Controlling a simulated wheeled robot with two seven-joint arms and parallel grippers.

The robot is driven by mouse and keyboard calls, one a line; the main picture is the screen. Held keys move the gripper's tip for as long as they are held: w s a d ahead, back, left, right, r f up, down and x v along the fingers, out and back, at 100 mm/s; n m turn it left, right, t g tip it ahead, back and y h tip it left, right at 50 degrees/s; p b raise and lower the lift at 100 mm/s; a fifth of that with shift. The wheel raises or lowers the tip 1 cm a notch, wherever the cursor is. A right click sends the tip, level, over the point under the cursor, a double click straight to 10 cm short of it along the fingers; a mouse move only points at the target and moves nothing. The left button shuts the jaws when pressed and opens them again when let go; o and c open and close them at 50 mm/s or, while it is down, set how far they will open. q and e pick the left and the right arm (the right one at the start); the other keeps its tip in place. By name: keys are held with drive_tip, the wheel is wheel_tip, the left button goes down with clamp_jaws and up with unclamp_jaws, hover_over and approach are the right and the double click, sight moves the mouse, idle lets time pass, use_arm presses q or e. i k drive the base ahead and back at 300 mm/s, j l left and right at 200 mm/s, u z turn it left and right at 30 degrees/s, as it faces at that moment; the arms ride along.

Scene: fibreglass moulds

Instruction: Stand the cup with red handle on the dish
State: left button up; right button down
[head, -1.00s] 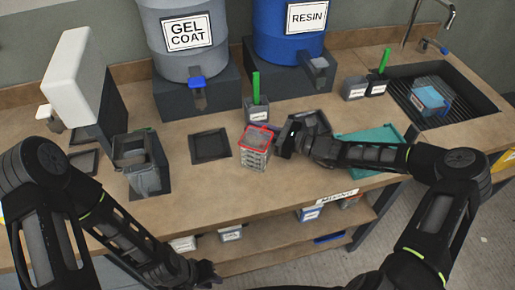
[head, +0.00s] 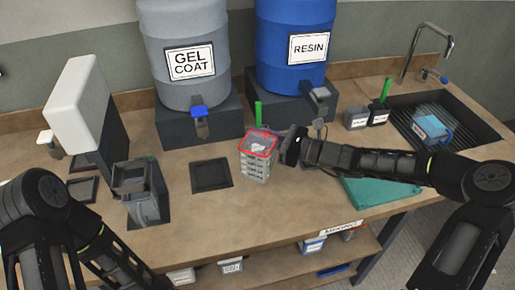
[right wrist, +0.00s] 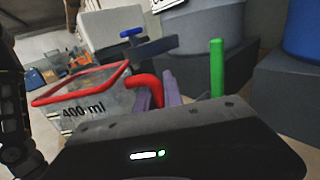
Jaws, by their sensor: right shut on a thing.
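The cup with red handle (head: 257,167) is clear, with a red rim and dark markings. It stands out in front of the gel coat and resin drums. My right gripper (head: 290,152) comes from the right and is shut on its red handle. The right wrist view shows the cup (right wrist: 98,97) with "400 ml" on its side and the red handle between the fingers. The cup looks roughly upright and seems raised off the bench. A flat dark square (head: 211,175), perhaps the dish, lies left of the cup. My left gripper is out of view.
A small box with a green stick (head: 258,114) is just behind the cup, mostly covered. A grey bin (head: 140,195) stands at left. A teal cloth or tray (head: 378,192) lies under my right forearm. The sink (head: 445,125) is at right. Bench around the dark square is clear.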

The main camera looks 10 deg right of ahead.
sight(215, 173)
drive_tip(key=j+u, duration=0.15)
drive_tip(key=j, duration=1.8)
